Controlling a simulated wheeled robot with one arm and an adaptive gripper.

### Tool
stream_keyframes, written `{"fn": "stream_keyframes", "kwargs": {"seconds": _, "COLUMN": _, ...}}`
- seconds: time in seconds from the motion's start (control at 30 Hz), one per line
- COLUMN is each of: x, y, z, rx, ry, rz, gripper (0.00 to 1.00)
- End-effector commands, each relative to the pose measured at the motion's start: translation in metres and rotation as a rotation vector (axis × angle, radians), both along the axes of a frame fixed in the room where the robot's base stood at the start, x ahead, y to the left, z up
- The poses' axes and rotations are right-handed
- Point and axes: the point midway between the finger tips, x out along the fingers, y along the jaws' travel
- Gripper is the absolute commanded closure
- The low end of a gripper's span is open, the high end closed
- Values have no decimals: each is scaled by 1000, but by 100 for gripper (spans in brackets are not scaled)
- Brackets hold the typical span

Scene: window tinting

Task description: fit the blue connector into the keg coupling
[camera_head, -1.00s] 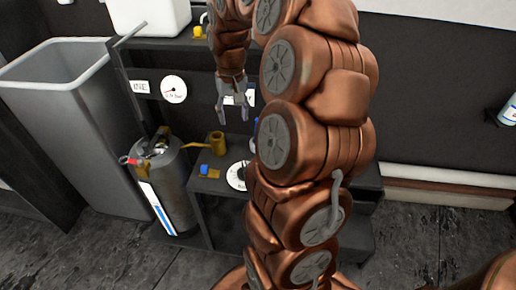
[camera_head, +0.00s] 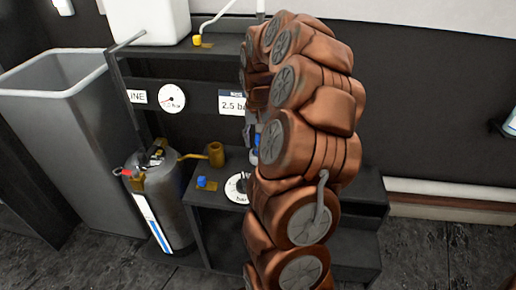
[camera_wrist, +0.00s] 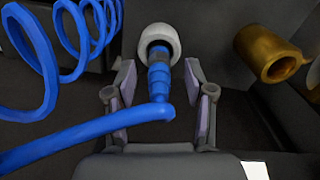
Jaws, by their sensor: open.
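The blue connector (camera_wrist: 159,80) shows in the wrist view with a pale round collar at its far end and a blue hose (camera_wrist: 90,132) running from its near end. My gripper (camera_wrist: 160,84) is open, with one finger on each side of the connector and a gap on both sides. The brass keg coupling (camera_wrist: 272,54) is an open-ended cylinder to the right of my gripper. In the head view the coupling (camera_head: 216,154) stands on a brass arm from the keg (camera_head: 168,212). My arm hides most of the gripper and the connector there.
Blue hose coils (camera_wrist: 30,50) lie left of my gripper in the wrist view. In the head view a dark shelf unit (camera_head: 215,222) carries a small blue-topped fitting (camera_head: 202,183) and a dial. A grey bin (camera_head: 95,150) stands left of the keg.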

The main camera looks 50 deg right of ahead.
Motion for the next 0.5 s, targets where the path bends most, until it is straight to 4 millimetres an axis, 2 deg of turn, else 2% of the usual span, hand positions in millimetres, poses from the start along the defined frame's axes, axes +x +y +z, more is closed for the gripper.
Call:
{"fn": "stream_keyframes", "kwargs": {"seconds": 0.1, "x": -2, "y": 0, "z": -18, "rx": 0, "ry": 0, "rz": -1, "gripper": 47}}
{"fn": "stream_keyframes", "kwargs": {"seconds": 0.2, "x": -2, "y": 0, "z": -26, "rx": 1, "ry": 0, "rz": -2, "gripper": 47}}
{"fn": "stream_keyframes", "kwargs": {"seconds": 0.43, "x": -2, "y": 0, "z": -27, "rx": 0, "ry": -1, "rz": -2, "gripper": 47}}
{"fn": "stream_keyframes", "kwargs": {"seconds": 0.5, "x": -2, "y": 0, "z": -27, "rx": 0, "ry": -1, "rz": -1, "gripper": 54}}
